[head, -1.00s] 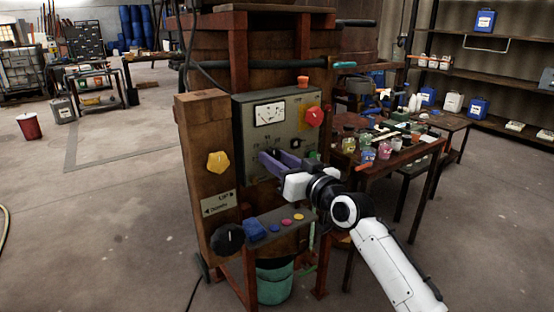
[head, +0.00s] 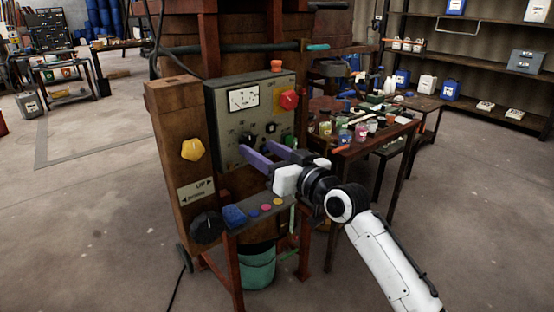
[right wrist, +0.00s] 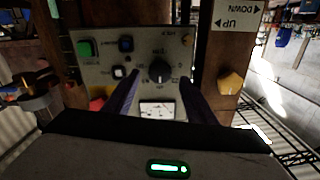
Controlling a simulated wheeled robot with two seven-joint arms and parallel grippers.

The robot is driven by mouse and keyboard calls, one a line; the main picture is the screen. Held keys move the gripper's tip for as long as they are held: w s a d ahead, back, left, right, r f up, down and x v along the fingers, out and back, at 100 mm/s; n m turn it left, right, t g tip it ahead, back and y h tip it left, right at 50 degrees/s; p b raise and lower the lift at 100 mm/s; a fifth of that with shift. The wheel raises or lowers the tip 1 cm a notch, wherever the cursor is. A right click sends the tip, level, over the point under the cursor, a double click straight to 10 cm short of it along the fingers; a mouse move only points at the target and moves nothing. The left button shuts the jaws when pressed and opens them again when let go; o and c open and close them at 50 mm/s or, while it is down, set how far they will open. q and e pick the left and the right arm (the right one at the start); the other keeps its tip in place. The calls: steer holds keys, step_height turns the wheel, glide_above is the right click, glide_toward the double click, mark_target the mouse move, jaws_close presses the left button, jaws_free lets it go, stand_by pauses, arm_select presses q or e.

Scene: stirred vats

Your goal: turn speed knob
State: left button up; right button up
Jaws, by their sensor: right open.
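The black speed knob (head: 247,138) sits on the grey control panel (head: 225,115), below the dial meter (head: 244,98). In the right wrist view the knob (right wrist: 158,72) shows with the panel upside down. My right gripper (head: 256,146) is open, its two purple fingers spread and pointing at the panel. In the right wrist view the open fingers (right wrist: 159,82) lie to either side of the knob in the picture. I see no contact; the exact gap to the knob cannot be told. My left gripper is not in view.
A red knob (head: 289,100) and a white-framed button (head: 270,127) are on the panel. A yellow knob (head: 195,149) is on the wooden post. A cluttered table (head: 345,150) stands right.

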steer(key=v, duration=0.6)
steer(key=s+d+f+m+g+h, duration=0.15)
steer(key=s+f, duration=0.25)
steer(key=f, duration=0.5)
steer(key=s+d+f+h, duration=0.1)
steer(key=s+d+f, duration=0.1)
steer(key=s+f, duration=0.5)
steer(key=s+d+f+m+g+h, duration=0.1)
steer(key=s+d+f+h, duration=0.1)
steer(key=f, duration=0.9)
steer(key=s+d+f+g+h, duration=0.1)
steer(key=s+d+f+g, duration=0.1)
steer(key=s+f, duration=0.6)
steer(key=s+d+f+g+h, duration=0.2)
steer(key=s+f, duration=0.6)
steer(key=s, duration=0.6)
steer(key=shift+s+d, duration=0.4)
steer(key=shift+d, duration=0.4)
steer(key=shift+m, duration=0.25)
